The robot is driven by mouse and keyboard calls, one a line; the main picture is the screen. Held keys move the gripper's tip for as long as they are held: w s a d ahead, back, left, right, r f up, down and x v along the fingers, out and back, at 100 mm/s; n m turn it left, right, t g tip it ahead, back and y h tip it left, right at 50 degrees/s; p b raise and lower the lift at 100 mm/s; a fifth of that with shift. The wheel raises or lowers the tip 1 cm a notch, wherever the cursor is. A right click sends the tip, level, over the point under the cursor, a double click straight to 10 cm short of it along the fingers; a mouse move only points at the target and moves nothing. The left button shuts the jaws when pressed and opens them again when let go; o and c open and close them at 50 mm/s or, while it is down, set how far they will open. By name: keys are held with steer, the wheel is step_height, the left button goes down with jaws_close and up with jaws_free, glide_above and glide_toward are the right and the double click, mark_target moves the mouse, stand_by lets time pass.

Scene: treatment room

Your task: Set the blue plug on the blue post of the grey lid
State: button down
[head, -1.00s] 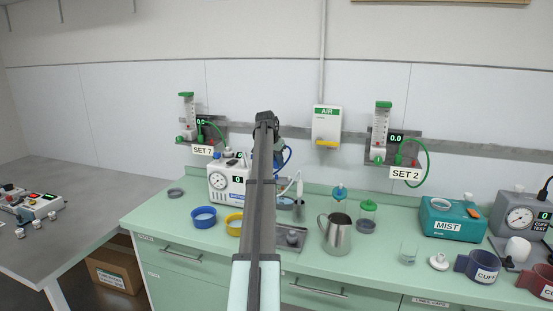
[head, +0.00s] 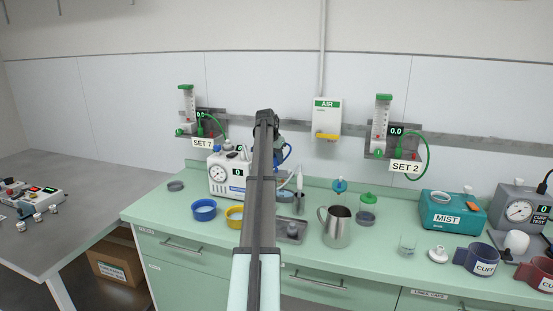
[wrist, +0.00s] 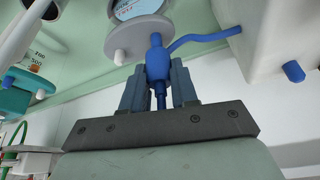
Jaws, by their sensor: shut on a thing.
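My gripper (wrist: 158,88) is shut on the blue plug (wrist: 157,60), which has a blue hose (wrist: 205,37) running off to the right in the wrist view. The plug's tip points at the grey lid (wrist: 140,33) and overlaps its edge in the picture. A white post (wrist: 120,57) stands on the lid beside the tip. The blue post is not clearly visible; the plug may cover it, and I cannot tell whether they touch. In the head view my arm hides the gripper and plug, and a bit of blue hose (head: 287,152) shows beside it.
A white device (head: 225,173) stands left of my arm; its blue port (wrist: 293,72) shows in the wrist view. Blue (head: 204,210) and yellow (head: 234,217) bowls stand in front. A steel jug (head: 337,227) and a green-lidded jar (head: 367,208) stand to the right.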

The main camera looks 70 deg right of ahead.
steer(key=shift+f, duration=1.55)
stand_by(1.9)
steer(key=c, duration=0.8)
jaws_free()
steer(key=shift+r, duration=0.1)
steer(key=shift+r, duration=3.4)
